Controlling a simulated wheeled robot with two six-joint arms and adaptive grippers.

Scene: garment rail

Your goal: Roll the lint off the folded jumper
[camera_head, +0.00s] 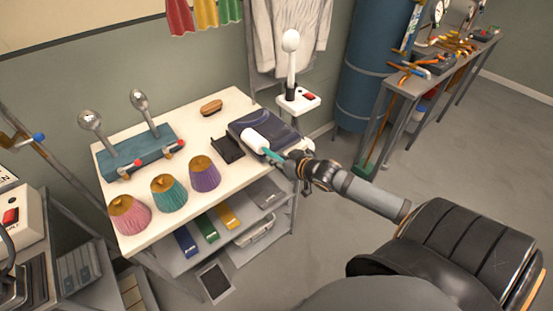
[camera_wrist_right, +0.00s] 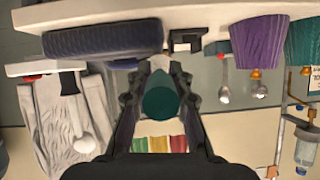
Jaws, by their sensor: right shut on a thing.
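The folded jumper (camera_head: 283,133) is a dark navy bundle at the right end of the white table. It also shows in the right wrist view (camera_wrist_right: 100,38). The lint roller (camera_head: 255,141) has a white head and a teal handle. My right gripper (camera_head: 292,162) is shut on the handle, whose dark teal end (camera_wrist_right: 161,97) shows between the fingers in the right wrist view. The roller head is over the jumper's left front part; I cannot tell whether it touches. No lint can be made out at this size. My left gripper is not in view.
A black open holder (camera_head: 228,149) lies just left of the jumper on the white table (camera_head: 150,237). Pink, teal and purple pleated shades (camera_head: 205,174) stand further left. A brown brush (camera_head: 211,108) lies behind. A white steamer-like stand (camera_head: 297,99) stands beyond the jumper.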

